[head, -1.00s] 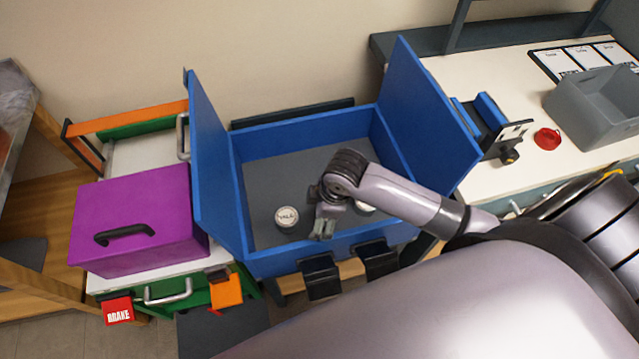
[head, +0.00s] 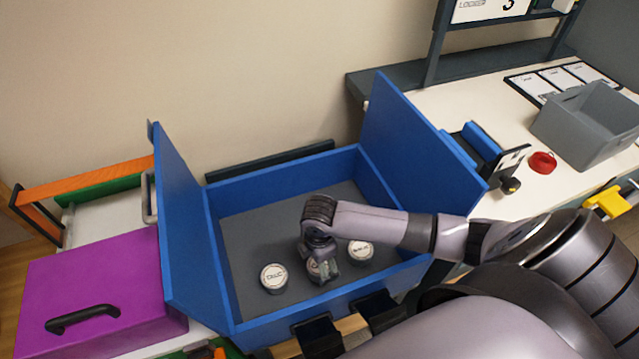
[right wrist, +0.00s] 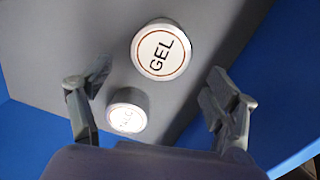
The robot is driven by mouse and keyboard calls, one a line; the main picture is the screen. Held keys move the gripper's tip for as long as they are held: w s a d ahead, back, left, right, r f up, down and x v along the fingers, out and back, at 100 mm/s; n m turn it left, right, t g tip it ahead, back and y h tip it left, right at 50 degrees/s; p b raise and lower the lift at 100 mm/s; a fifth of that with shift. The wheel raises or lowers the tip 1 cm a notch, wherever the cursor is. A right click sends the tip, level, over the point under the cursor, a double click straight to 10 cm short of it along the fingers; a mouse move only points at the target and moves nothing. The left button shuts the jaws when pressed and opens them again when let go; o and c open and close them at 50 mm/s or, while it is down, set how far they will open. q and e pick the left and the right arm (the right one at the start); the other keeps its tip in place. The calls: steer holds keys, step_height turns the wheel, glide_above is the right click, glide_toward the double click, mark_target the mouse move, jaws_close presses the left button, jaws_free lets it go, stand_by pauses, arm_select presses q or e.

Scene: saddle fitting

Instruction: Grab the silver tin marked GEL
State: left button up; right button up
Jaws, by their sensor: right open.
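In the right wrist view the tin marked GEL (right wrist: 161,50) has a round white lid with a thin ring and stands on the grey crate floor. It lies ahead of my open, empty right gripper (right wrist: 155,82), between the lines of the fingers. A second tin (right wrist: 127,110) with an unclear label stands nearer the left finger. In the head view my right gripper (head: 326,271) hangs inside the blue crate (head: 262,318), partly covering a middle tin (head: 314,267) whose label I cannot read. My left gripper is not in view.
A tin that seems to read TALC (head: 273,277) stands left of the gripper, and another tin (head: 360,252) right of it. The blue crate's side flaps stand up. A purple box (head: 110,285) is at left; a grey bin (head: 590,130) is at right.

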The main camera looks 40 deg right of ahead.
mark_target(312, 271)
steer(key=shift+w+d+f, duration=0.1)
steer(key=shift+d+f, duration=0.1)
steer(key=shift+f, duration=1.3)
steer(key=shift+w+d+f, duration=0.1)
steer(key=shift+d+f, duration=0.1)
steer(key=shift+f, duration=1.25)
steer(key=shift+c, duration=0.4)
steer(key=c, duration=1.3)
